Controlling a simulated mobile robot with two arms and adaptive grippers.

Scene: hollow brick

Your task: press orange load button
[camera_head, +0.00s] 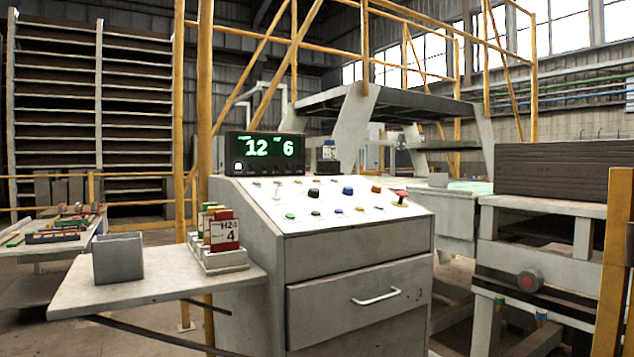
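A sloped white control panel (330,203) tops a grey console in the middle of the view. It carries several small buttons. An orange-red button (376,188) sits near the panel's upper right edge. A blue button (348,190) and a dark button (313,193) are to its left. A larger red knob (401,196) stands up to its right. Labels on the panel are too small to read. Neither of my grippers shows in this view.
A grey shelf (160,289) juts left from the console, with an open box (118,257) and a card holder (218,259) on it. A display (264,150) reading 12 and 6 stands behind the panel. Dark stacked boards (550,171) lie at right.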

